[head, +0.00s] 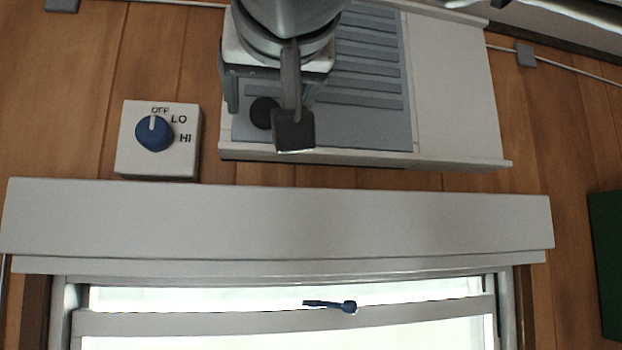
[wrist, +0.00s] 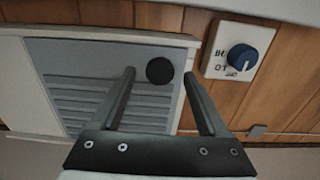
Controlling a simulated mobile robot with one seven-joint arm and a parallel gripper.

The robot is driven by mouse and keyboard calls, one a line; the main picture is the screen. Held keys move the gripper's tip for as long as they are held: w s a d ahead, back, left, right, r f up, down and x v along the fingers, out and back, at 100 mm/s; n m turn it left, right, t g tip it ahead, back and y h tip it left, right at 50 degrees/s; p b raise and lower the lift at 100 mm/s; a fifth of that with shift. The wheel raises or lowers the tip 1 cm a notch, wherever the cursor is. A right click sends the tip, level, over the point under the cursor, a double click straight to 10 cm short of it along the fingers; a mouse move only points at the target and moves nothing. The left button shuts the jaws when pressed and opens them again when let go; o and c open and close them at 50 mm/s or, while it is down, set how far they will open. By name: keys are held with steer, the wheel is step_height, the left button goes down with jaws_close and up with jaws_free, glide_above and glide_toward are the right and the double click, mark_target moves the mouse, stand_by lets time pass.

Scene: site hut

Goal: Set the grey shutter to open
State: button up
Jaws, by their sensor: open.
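The grey shutter (head: 365,95) is a slatted panel in a cream frame (head: 460,100) on the wood wall. It fills the left part of the frame; a plain cream section lies to its right. Its round black knob (head: 264,113) sits near its lower left corner. The wrist view, turned round, shows the shutter (wrist: 75,80) and the knob (wrist: 160,70) too. My gripper (head: 262,119) is in front of the shutter's left part, hiding some of it. In the wrist view my gripper (wrist: 159,76) is open, and the knob appears between its fingertips. Contact cannot be told.
A white box with a blue dial (head: 154,133), marked OFF, LO and HI, is left of the shutter. A pale ledge (head: 280,220) runs below, above a window with a blue latch (head: 345,307). A green thing (head: 606,260) is at the right edge.

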steer(key=shift+w+a, duration=0.15)
steer(key=shift+w, duration=0.4)
jaws_close()
stand_by(1.1)
